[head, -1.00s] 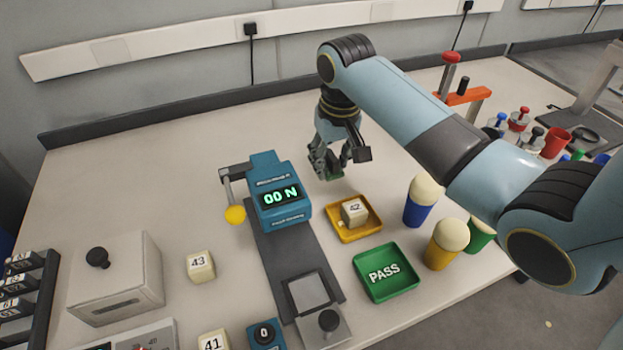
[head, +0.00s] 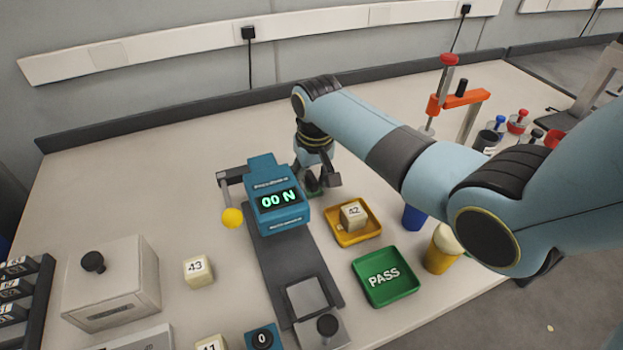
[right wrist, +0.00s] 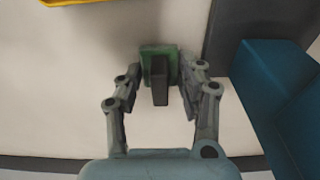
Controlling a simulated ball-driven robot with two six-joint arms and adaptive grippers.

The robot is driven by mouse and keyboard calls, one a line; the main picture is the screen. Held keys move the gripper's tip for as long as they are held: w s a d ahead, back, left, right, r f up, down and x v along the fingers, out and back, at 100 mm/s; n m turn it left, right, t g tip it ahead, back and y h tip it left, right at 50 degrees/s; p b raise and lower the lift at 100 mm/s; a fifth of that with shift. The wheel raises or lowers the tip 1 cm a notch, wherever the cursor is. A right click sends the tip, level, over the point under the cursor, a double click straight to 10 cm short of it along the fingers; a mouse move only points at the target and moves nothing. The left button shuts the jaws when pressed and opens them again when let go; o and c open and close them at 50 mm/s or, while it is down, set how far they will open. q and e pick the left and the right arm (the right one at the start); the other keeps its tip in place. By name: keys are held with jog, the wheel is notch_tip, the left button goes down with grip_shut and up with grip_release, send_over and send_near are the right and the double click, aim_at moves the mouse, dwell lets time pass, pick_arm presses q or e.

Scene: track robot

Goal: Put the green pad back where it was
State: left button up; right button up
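The green pad (right wrist: 146,50) is a small green block with a dark upright grip (right wrist: 160,82). In the right wrist view it is between the fingers of my right gripper (right wrist: 160,78). The fingers stand apart, with a gap visible on each side of the grip. In the head view my right gripper (head: 317,184) is low over the bench, just right of the blue display device (head: 276,196). Only a sliver of green shows beneath it; I cannot tell whether the pad touches the bench. My left gripper is not in view.
The yellow tray (head: 372,231) with a 42 block and the green PASS tray (head: 405,286) lie to the right front. The device's dark track (head: 262,262) runs forward. Bare bench lies behind the device.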

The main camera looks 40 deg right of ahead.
aim_at(314, 181)
jog(key=shift+o, duration=0.8)
jog(key=shift+r, duration=0.25)
notch_tip(314, 181, up, 12)
jog(key=s+p, duration=0.1)
jog(key=shift+s+a+f, duration=0.15)
jog(key=shift+s+a, duration=0.05)
